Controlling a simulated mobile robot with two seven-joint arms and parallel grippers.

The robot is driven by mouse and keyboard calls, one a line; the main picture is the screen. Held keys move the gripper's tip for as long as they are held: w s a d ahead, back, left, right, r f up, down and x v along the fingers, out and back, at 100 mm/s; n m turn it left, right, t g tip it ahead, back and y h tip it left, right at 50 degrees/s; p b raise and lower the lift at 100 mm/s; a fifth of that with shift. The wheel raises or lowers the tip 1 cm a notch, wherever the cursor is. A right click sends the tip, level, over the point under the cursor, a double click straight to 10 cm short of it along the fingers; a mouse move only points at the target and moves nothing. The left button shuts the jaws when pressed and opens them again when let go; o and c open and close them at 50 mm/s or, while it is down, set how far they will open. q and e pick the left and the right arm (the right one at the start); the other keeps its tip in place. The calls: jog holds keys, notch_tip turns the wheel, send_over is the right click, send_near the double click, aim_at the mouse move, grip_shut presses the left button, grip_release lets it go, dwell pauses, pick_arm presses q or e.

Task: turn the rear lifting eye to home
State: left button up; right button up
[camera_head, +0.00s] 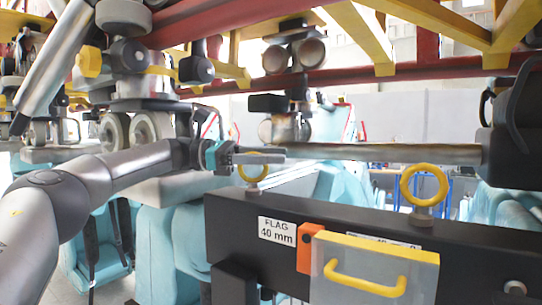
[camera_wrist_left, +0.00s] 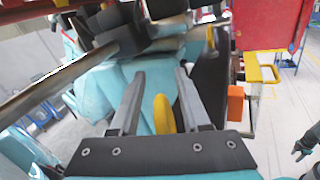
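Two yellow ring-shaped lifting eyes stand on a black beam (camera_head: 360,228). The farther, left eye (camera_head: 253,174) is partly hidden behind my left gripper (camera_head: 284,154); the nearer eye (camera_head: 424,186) stands upright on a metal stem, its ring facing the head camera. My left gripper is at the farther eye. In the left wrist view my left gripper (camera_wrist_left: 160,76) is open, its two fingers apart. The yellow eye (camera_wrist_left: 163,115) shows nearly edge-on between them, with gaps on both sides. A dark and teal part at the right edge (camera_wrist_left: 305,146) looks like my right gripper; its fingers are unclear.
A grey rod (camera_head: 400,153) runs just above the beam. An orange block (camera_head: 305,250) and a clear box with a yellow handle (camera_head: 370,275) are on the beam's front. A label reads "FLAG 40 mm". Red and yellow track (camera_head: 420,75) hangs overhead; teal seats (camera_head: 180,245) lie behind.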

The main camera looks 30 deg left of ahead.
dwell(0.3)
pick_arm(q)
notch_tip(320, 180, up, 20)
jog(key=p, duration=1.2)
jog(key=shift+f, duration=0.1)
jog(key=shift+c, duration=0.2)
